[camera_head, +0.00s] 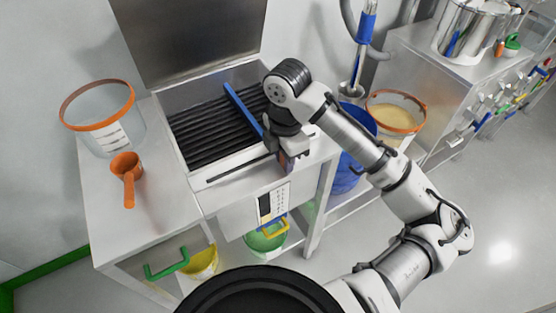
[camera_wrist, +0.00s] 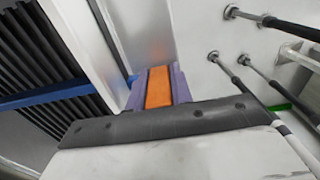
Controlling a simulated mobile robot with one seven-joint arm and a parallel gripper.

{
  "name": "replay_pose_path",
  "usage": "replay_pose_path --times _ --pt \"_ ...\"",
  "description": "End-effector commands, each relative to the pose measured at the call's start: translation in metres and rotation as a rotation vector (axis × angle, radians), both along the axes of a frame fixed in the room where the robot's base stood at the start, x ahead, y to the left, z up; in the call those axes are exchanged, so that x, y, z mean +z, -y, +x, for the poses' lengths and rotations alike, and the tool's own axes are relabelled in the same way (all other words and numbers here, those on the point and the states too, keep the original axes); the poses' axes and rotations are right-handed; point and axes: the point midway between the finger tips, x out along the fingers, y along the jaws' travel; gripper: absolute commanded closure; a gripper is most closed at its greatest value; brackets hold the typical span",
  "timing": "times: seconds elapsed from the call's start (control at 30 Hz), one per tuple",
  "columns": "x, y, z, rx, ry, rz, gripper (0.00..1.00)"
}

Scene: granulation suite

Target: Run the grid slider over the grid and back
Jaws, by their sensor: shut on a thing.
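The grid (camera_head: 203,132) is a set of black slats in a steel housing on the bench. The grid slider shows as a blue bar (camera_head: 240,108) lying across the slats, towards their right part. In the wrist view the blue bar (camera_wrist: 45,97) crosses the slats (camera_wrist: 35,45) at the left and runs towards the housing wall. My gripper (camera_head: 287,160) is at the housing's front right edge. In the wrist view its purple-grey fingers are shut on an orange grip (camera_wrist: 158,88), which seems to belong to the slider. The join between grip and bar is hidden.
A clear tub with an orange rim (camera_head: 97,88) and an orange scoop (camera_head: 127,175) stand on the bench left of the housing. A thin dark rod (camera_head: 228,170) runs along the housing front. Right of the bench are a blue bin (camera_head: 345,178) and an orange-rimmed tub (camera_head: 397,115).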

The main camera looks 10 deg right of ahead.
Motion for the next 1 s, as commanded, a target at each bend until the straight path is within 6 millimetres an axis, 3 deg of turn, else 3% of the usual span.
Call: replay_pose_path --times 1.0 --pt "0.001 0.077 0.029 -0.002 0.003 0.0 1.0"
